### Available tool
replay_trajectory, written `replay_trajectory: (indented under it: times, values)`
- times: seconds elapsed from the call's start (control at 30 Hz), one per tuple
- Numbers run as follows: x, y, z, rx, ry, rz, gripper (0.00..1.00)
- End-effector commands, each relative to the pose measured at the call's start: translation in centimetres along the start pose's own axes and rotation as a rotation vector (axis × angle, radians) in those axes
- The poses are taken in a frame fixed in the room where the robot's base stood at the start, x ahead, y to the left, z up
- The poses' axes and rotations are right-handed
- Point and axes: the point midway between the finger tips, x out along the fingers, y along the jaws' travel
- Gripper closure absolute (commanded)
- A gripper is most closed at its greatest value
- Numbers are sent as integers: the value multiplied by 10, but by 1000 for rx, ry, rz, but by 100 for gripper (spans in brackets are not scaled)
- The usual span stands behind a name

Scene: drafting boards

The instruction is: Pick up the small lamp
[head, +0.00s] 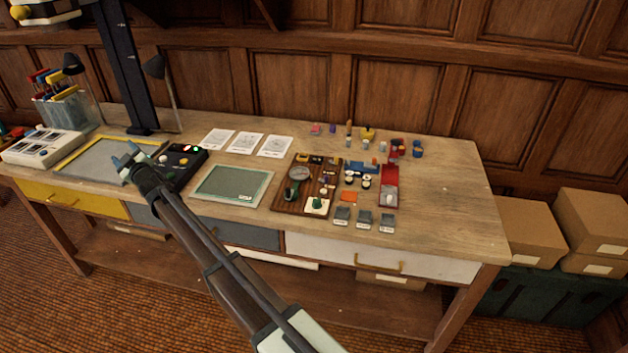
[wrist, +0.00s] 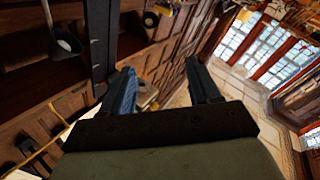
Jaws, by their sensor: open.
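Two dark lamps with cone-shaped heads stand at the back left of the workbench in the head view. One lamp (head: 155,66) has a thin stem just right of the dark column; the other lamp (head: 73,64) is left of the column, by the container of tools. I cannot tell which is the small lamp. A lamp head (wrist: 65,43) also shows at the upper left of the wrist view. My gripper (head: 127,157) is open and empty above the left part of the bench, in front of the lamps and apart from them. Its two fingers (wrist: 163,88) show spread in the wrist view.
A grey board with a yellow edge (head: 90,160) lies below my gripper. A black control box (head: 181,166) is right of it, and a white device (head: 43,147) left. A dark column (head: 122,70) rises between the lamps. Small items crowd the bench's middle; its right end is clear.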

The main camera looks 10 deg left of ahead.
Motion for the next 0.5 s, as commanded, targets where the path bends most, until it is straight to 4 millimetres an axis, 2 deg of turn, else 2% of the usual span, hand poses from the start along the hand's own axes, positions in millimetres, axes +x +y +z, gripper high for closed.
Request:
replay_trajectory:
  times: [0.27, 0.37, 0.5]
  values:
    - [-9, 64, 37, -87, -155, 29, 38]
    - [-16, 93, 54, -126, -229, 36, 38]
    - [-32, 144, 83, -190, -362, 36, 38]
